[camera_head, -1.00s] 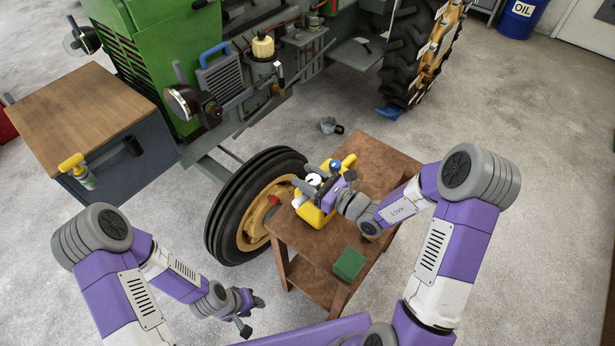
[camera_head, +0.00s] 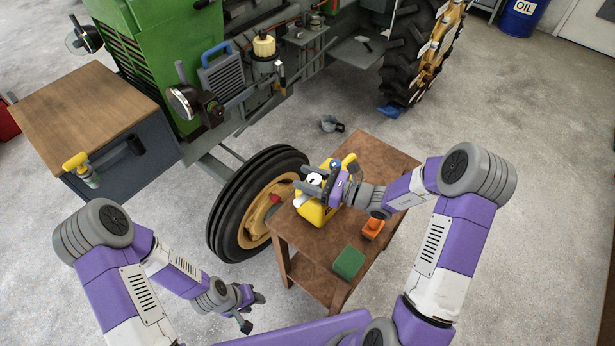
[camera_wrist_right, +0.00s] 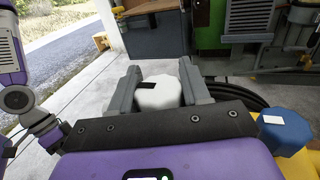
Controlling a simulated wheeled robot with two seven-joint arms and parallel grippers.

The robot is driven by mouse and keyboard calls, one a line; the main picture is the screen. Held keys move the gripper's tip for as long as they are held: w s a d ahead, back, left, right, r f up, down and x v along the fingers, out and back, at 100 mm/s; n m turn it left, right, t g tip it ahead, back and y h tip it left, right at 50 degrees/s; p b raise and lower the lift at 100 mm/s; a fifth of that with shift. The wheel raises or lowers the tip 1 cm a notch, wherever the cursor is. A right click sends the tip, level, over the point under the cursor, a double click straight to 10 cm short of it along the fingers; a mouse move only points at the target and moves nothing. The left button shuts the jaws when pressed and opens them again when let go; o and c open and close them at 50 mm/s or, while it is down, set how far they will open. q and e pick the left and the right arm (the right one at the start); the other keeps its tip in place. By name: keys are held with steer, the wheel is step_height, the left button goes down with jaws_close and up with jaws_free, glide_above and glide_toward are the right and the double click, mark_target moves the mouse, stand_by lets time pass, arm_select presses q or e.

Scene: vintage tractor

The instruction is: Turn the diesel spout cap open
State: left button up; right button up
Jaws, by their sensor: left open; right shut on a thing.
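A yellow canister (camera_head: 313,212) stands on the brown table beside the tractor's front wheel. Its white cap (camera_head: 314,180) is at the top and also shows in the right wrist view (camera_wrist_right: 160,93), with a dark mark on it. My right gripper (camera_head: 308,178) is shut on the white cap, one finger on each side. A blue cap (camera_wrist_right: 284,130) with a white mark is at the right of the right wrist view, above yellow plastic. Much of the canister's top is hidden behind my right gripper. My left gripper (camera_head: 252,312) is open and empty, low at the left over the floor.
The small brown table (camera_head: 310,262) also holds a green box (camera_head: 348,262) and an orange object (camera_head: 373,228). The tractor's front wheel (camera_head: 235,215) is close at its left. A wood-topped cabinet (camera_head: 75,100) stands further left. The floor around is mostly clear.

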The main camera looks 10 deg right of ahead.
steer(key=o, duration=1)
steer(key=p+v, duration=0.1)
steer(key=v, duration=0.6)
steer(key=shift+s+d, duration=0.2)
